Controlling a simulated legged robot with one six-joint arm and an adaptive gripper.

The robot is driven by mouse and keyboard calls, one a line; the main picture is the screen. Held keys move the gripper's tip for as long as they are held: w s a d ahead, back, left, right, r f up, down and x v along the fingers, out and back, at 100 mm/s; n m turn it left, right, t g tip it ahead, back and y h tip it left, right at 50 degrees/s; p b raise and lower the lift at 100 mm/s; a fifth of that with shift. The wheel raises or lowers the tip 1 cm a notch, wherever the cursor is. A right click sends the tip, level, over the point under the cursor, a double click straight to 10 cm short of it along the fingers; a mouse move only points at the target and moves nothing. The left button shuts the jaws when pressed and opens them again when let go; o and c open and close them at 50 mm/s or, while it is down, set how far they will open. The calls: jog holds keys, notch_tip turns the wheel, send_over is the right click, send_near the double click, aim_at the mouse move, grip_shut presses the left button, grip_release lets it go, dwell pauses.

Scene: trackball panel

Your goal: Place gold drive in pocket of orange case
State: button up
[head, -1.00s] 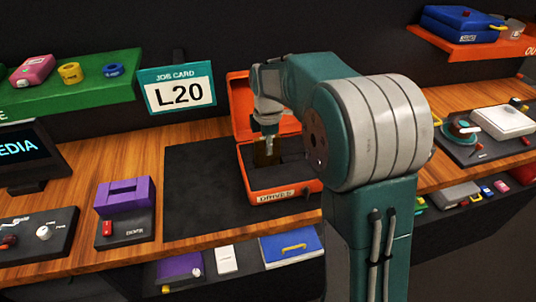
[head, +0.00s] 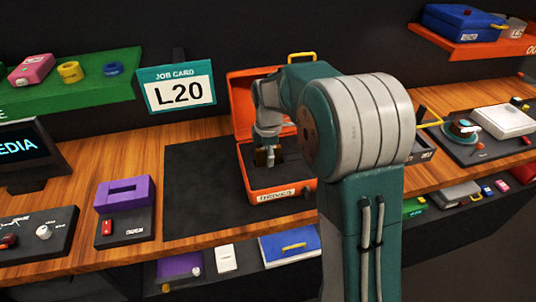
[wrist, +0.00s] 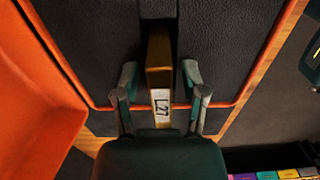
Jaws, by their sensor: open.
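The open orange case (head: 283,193) stands on the dark mat, its lid raised at the back. It also shows in the wrist view (wrist: 60,58), around a dark insert (wrist: 90,40). The gold drive (wrist: 159,55) is inside the case, between my fingers, with a white label reading L27. In the head view the drive (head: 262,158) is a small brown-gold shape under my gripper (head: 266,150). In the wrist view my gripper (wrist: 160,76) is open, one finger on each side of the drive with gaps. A grey groove (wrist: 158,8) lines up beyond the drive; how deep the drive sits cannot be told.
A job card (head: 178,88) reading L20 stands behind the mat (head: 200,200). A purple block (head: 125,195) is on the left. The mat left of the case is clear.

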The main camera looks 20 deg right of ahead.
notch_tip(320, 180, up, 12)
jog(key=shift+r, duration=0.15)
jog(key=s+m+t, duration=0.5)
jog(key=s+m, duration=1.3)
jog(key=s, duration=0.9)
jog(key=shift+s+t, duration=0.3)
jog(key=shift+s, duration=0.05)
jog(key=shift+r, duration=0.1)
